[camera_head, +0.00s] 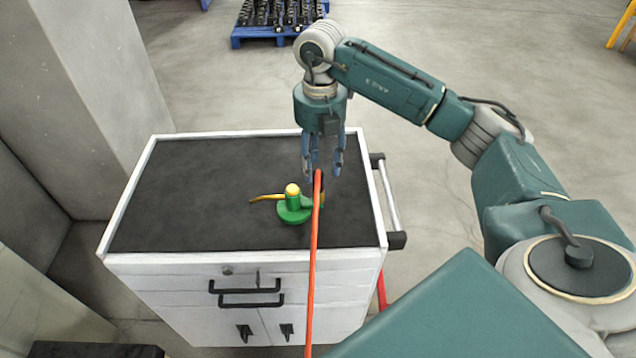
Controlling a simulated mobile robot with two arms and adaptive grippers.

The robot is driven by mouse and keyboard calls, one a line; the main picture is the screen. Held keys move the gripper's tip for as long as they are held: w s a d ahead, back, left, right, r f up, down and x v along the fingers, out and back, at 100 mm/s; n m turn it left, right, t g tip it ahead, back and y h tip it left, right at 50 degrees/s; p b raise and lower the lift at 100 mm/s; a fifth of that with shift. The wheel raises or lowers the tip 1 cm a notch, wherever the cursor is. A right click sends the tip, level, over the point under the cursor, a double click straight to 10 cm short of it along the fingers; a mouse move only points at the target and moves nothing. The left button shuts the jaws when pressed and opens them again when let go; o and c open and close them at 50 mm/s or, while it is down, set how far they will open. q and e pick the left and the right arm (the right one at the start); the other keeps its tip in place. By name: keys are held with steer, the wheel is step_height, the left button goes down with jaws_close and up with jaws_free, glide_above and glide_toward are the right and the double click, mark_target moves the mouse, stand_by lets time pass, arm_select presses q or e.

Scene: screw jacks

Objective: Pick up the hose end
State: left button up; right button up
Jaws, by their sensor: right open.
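An orange hose (313,250) runs up from the bottom edge, in front of the white cabinet, and its end (318,176) rises just below my right gripper. My right gripper (322,172) points down over the cart top, open, with its blue fingers around or just behind the hose end; I cannot tell which. A green screw jack (291,208) with a yellow cap and a yellow lever stands on the cart top, left of the hose. The hose hides part of the jack's right side. My left gripper is not in view.
The white tool cart (150,262) has a black top, free on its left half, and a side handle (391,205) at right. A grey pillar (75,90) stands at left. A blue pallet (262,34) with dark parts lies on the floor behind.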

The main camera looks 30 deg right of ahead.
mark_target(319, 172)
steer(key=f, duration=0.1)
steer(key=f+p, duration=0.1)
steer(key=f, duration=0.1)
steer(key=f+p, duration=0.1)
steer(key=shift+s+a+f, duration=0.1)
steer(key=shift+a+f, duration=0.15)
steer(key=shift+f, duration=0.45)
jaws_close()
steer(key=shift+r, duration=0.1)
